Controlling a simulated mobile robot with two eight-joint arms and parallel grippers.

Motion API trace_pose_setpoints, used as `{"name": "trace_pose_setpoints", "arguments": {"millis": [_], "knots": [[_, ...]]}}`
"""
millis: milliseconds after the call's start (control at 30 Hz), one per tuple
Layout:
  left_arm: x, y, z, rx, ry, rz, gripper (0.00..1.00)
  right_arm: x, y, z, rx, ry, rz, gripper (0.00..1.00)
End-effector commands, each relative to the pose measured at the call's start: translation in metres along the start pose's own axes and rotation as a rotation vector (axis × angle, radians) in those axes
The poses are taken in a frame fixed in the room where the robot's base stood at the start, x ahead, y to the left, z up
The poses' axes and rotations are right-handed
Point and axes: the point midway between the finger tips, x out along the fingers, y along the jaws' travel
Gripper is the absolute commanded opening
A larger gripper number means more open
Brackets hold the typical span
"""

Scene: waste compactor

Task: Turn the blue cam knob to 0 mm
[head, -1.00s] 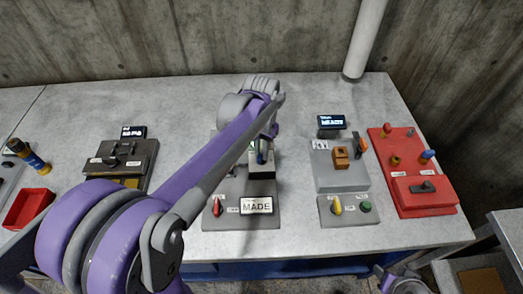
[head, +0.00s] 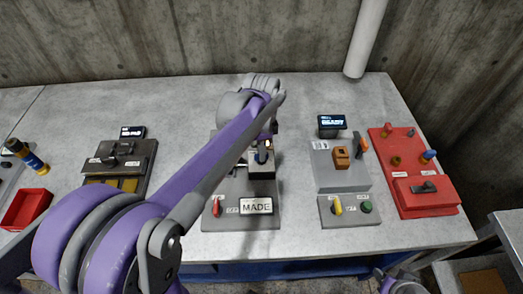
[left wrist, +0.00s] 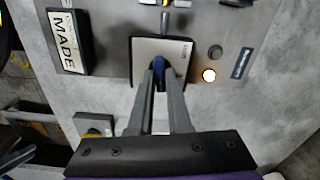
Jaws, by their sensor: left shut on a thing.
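The blue cam knob (head: 261,156) is on a light block on the grey middle panel, partly hidden by my left arm in the head view. In the left wrist view the blue knob (left wrist: 159,68) shows between my left gripper's fingers. My left gripper (left wrist: 160,74) is shut on it from above. The block's pale top plate (left wrist: 178,58) carries a small label that I cannot read. Of my right arm only a small part shows at the bottom right of the head view, and its jaws cannot be made out.
The middle panel has a MADE sign (head: 256,206), a red knob (head: 216,207) and a lit lamp (left wrist: 209,75). To the right stand a grey panel with an orange block (head: 341,158) and a red panel (head: 411,194). A red tray (head: 27,209) is at the left.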

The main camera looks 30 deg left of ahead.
Motion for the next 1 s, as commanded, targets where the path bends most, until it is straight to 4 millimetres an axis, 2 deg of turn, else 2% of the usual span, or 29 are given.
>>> {"name": "trace_pose_setpoints", "arguments": {"millis": [367,933,967,1000], "knots": [[-0.0004,-0.0003,0.0003,0.167,-0.001,-0.001,0.00,0.0007,0.0000,0.0007,0.000,-0.001,0.000,0.50],[-0.0006,-0.0005,0.0002,0.196,-0.001,-0.001,0.00,0.0008,0.0000,0.0008,0.000,-0.001,0.000,0.50],[-0.0006,-0.0005,0.0002,0.196,-0.001,-0.001,0.21,0.0008,0.0000,0.0008,0.000,-0.001,0.000,0.50],[-0.0005,-0.0004,0.0002,0.195,0.000,-0.001,0.29,0.0008,0.0000,0.0008,0.000,-0.001,0.000,0.50]]}}
